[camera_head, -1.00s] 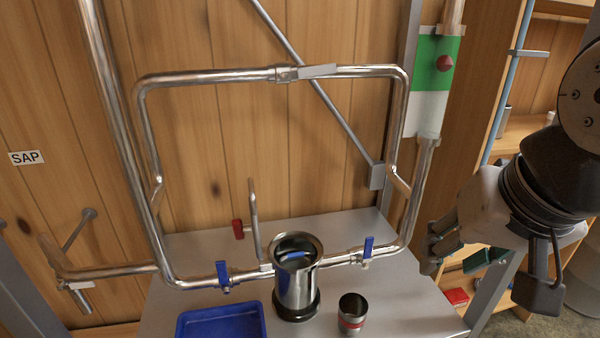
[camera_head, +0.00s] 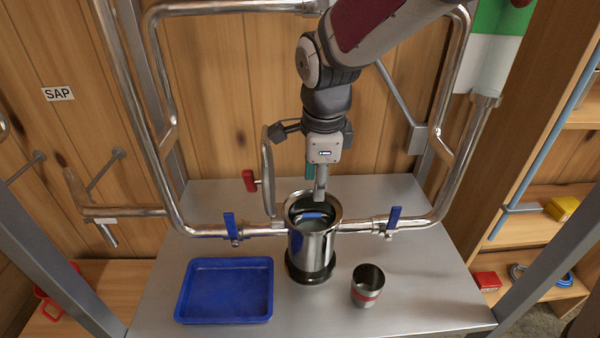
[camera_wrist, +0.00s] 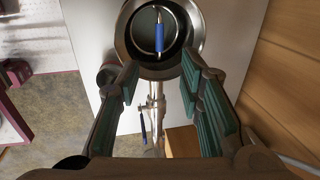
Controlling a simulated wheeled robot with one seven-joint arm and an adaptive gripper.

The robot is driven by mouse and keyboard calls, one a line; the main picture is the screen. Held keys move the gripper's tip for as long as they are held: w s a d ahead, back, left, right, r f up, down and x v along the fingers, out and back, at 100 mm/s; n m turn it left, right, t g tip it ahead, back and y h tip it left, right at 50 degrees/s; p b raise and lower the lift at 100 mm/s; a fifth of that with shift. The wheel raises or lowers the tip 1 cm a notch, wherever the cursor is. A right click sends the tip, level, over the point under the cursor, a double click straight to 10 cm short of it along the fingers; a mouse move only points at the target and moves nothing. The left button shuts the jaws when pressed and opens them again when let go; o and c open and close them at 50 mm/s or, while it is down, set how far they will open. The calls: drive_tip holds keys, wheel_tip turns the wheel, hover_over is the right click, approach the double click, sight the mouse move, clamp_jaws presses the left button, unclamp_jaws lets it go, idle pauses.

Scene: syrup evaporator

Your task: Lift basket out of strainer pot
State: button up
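The strainer pot (camera_head: 311,248) is a shiny steel cylinder standing upright on the metal table, with a dark base ring. Inside its open top sits the basket, whose blue handle grip (camera_head: 312,215) shows across the opening. In the wrist view the pot's rim (camera_wrist: 196,40) and the blue grip (camera_wrist: 159,38) lie at the top, beyond the fingers. My gripper (camera_head: 318,190) hangs over the pot's mouth, pointing down. In the wrist view my gripper (camera_wrist: 160,85) has its green-padded fingers spread wide with nothing between them. The basket's body is mostly hidden inside the pot.
A blue tray (camera_head: 225,290) lies left of the pot, with bare tray floor. A steel cup with a red band (camera_head: 367,286) stands to the right. A red-handled valve (camera_head: 249,181) and upright pipe stand behind left.

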sight(315, 214)
drive_tip(key=f, duration=0.4)
drive_tip(key=w+f, duration=0.1)
drive_tip(key=f, duration=0.3)
drive_tip(key=w+f, duration=0.1)
drive_tip(key=f, duration=0.3)
drive_tip(key=shift+w+f, duration=0.15)
drive_tip(key=shift+c, duration=0.6)
clamp_jaws()
